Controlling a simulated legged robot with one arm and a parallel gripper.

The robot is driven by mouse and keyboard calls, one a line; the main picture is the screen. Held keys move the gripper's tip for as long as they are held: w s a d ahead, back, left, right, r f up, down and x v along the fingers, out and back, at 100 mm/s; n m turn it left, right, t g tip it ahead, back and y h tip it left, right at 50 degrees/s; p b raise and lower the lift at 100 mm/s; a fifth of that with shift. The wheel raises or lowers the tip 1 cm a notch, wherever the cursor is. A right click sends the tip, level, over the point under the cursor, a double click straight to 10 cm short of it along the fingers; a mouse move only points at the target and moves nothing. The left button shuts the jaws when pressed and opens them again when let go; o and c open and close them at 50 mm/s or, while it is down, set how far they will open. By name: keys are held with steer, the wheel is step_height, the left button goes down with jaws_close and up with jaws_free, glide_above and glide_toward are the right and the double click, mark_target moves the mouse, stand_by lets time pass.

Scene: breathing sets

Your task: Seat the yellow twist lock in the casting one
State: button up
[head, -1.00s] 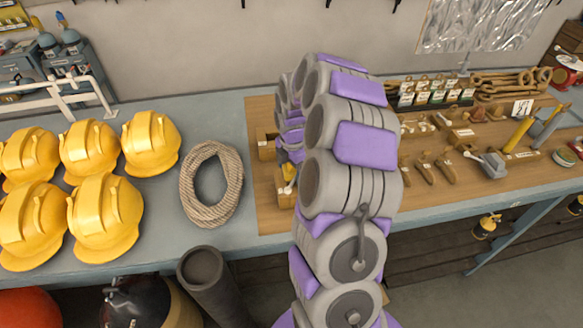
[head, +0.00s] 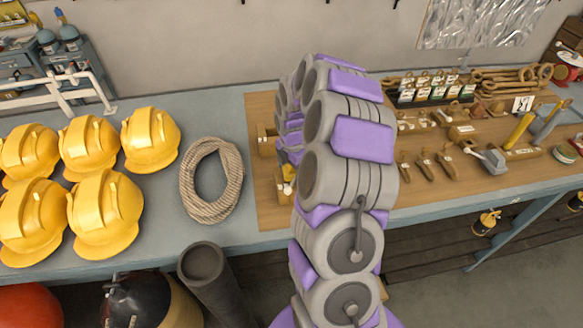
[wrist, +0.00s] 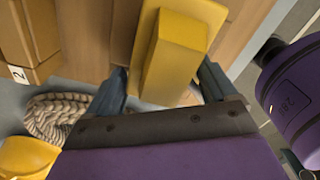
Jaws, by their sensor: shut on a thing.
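The yellow twist lock (wrist: 175,62) fills the middle of the wrist view, between the two dark fingers of my gripper (wrist: 165,88), which is shut on it. In the head view a small yellow part of the lock (head: 289,172) shows just left of my arm, at a brown casting (head: 284,192) near the board's front left edge. I cannot tell whether the lock is in the casting or above it. Another brown casting (head: 266,143) stands farther back; a casting marked 2 (wrist: 28,50) is at upper left in the wrist view. My arm hides most of the gripper in the head view.
A rope coil (head: 211,180) lies left of the wooden board (head: 262,110). Several yellow helmets (head: 105,215) sit farther left. Wooden pieces, tags and tools crowd the board's right side. A dark tube (head: 204,275) stands before the bench.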

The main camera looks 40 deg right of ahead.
steer(key=shift+f, duration=0.4)
steer(key=o, duration=1.3)
steer(key=shift+o, duration=0.2)
steer(key=shift+r, duration=0.1)
step_height(320, 180, up, 17)
steer(key=p, duration=0.1)
steer(key=shift+d, duration=0.15)
steer(key=shift+r, duration=0.1)
